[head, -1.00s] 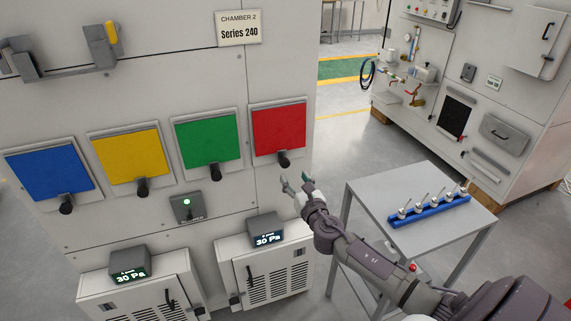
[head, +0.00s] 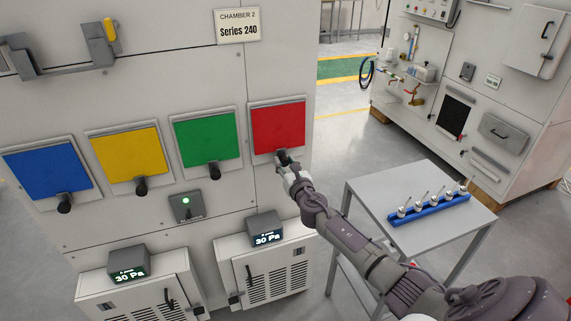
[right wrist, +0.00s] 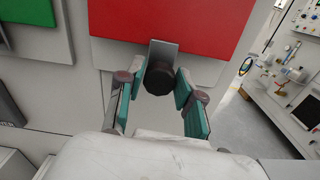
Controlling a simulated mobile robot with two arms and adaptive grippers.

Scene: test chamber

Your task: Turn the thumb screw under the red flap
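The red flap (head: 279,127) is on the chamber front at the right end of a row of coloured flaps, and it hangs shut. Its black thumb screw (right wrist: 159,76) sits under a metal tab at the flap's lower edge. My right gripper (head: 284,160) is at this screw. In the right wrist view my right gripper (right wrist: 157,92) is open, with one teal finger on each side of the screw. A gap shows between the fingers and the screw. In the head view the gripper partly hides the screw. My left gripper is not in view.
Green (head: 207,140), yellow (head: 129,154) and blue (head: 49,172) flaps with black screws are to the left. Two cabinets with 30 Pa displays (head: 266,238) stand below. A grey table (head: 385,181) with a blue rack (head: 428,209) stands right of my arm.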

